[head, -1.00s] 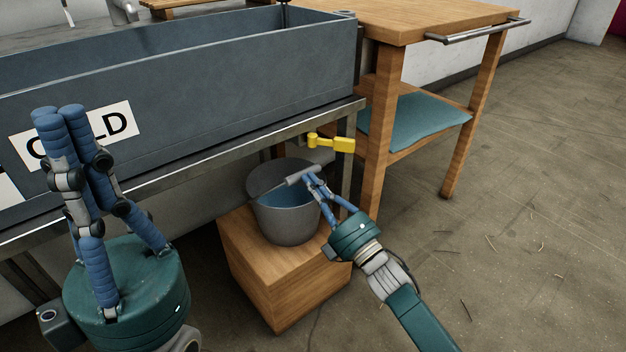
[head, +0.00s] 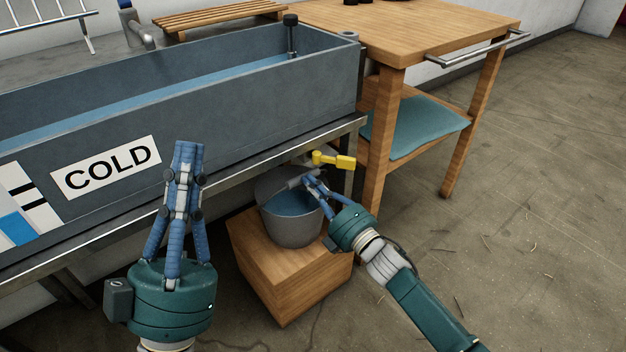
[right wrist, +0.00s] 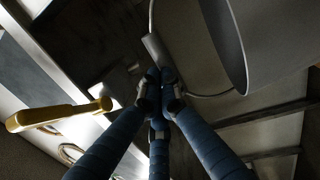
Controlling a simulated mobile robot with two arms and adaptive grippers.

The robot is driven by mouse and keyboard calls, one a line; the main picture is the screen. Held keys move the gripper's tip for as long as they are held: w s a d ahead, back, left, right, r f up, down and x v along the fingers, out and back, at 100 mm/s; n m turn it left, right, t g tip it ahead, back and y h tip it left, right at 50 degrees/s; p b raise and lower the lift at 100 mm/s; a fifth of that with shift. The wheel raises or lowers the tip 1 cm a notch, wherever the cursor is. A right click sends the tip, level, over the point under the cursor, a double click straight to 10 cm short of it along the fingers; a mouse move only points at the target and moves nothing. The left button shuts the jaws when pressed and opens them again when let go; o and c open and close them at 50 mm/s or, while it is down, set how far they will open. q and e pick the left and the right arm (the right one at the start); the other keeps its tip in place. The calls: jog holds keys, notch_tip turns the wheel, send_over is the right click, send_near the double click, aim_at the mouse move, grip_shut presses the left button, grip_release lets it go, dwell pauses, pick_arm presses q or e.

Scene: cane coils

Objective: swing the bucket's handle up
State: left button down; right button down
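The grey metal bucket (head: 291,232) stands upright on a wooden block, with blue water inside. Its handle (head: 299,181) has a grey tube grip, raised above the bucket's rim in the head view. My right gripper (head: 309,181) has its blue fingers closed together at the end of this grip. In the right wrist view the fingertips (right wrist: 160,82) meet at the grip (right wrist: 153,47), with the handle's wire on both sides; the bucket's wall (right wrist: 277,45) is at the upper right. My left gripper (head: 188,148) is shut and empty, pointing up in front of the trough.
A yellow lever (head: 334,160) is just above and behind the bucket; it also shows in the right wrist view (right wrist: 58,113). The wooden block (head: 290,275) is under the bucket. The long grey trough (head: 220,120) marked COLD overhangs behind. A wooden table (head: 425,35) stands right. The floor at right is mostly clear.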

pick_arm(q)
jog(key=w+f+g+y+p, duration=0.2)
jog(key=w+f+g, duration=0.25)
jog(key=f, duration=0.45)
jog(key=w+f+g+y+p, duration=0.25)
jog(key=f+g, duration=0.25)
jog(key=f, duration=0.4)
notch_tip(320, 180, down, 9)
jog(key=s+a+g, duration=0.2)
jog(key=g, duration=0.2)
jog(key=shift+r+n+g, duration=0.15)
jog(key=shift+n+g, duration=0.15)
jog(key=shift+g, duration=0.05)
pick_arm(e)
jog(key=shift+w+a+r+g+h, duration=0.45)
jog(key=shift+w+a+r, duration=0.35)
jog(key=shift+w+r, duration=0.3)
pick_arm(q)
jog(key=shift+y, duration=0.25)
jog(key=shift+s, duration=0.1)
pick_arm(e)
jog(key=shift+d, duration=0.1)
